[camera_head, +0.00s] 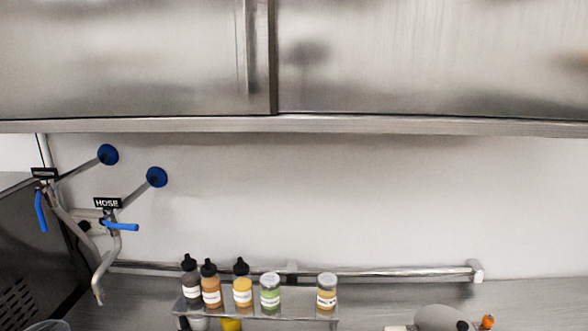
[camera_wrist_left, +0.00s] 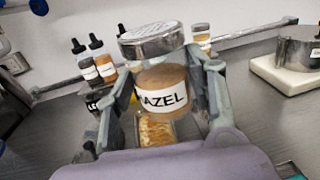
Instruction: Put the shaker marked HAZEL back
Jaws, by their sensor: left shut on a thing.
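The shaker marked HAZEL (camera_wrist_left: 163,88) is in the left wrist view, with a brown body, a white label partly covered at its left edge, and a grey metal lid. My left gripper (camera_wrist_left: 162,72) is shut on it, one finger on each side, and it looks roughly upright. The small steel shelf (camera_head: 255,312) in the head view carries dark-capped bottles and two lidded shakers, one green (camera_head: 270,292) and one pale brown (camera_head: 327,292). A bare gap lies between these two shakers. Neither gripper shows in the head view.
Three squeeze bottles, one grey (camera_head: 190,280), one orange-brown (camera_head: 211,287) and one yellow (camera_head: 242,286), stand at the shelf's left. A wall rail (camera_head: 390,273) runs behind. A metal pot (camera_wrist_left: 297,52) stands on a white base at right. Blue-handled taps (camera_head: 120,226) are at left.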

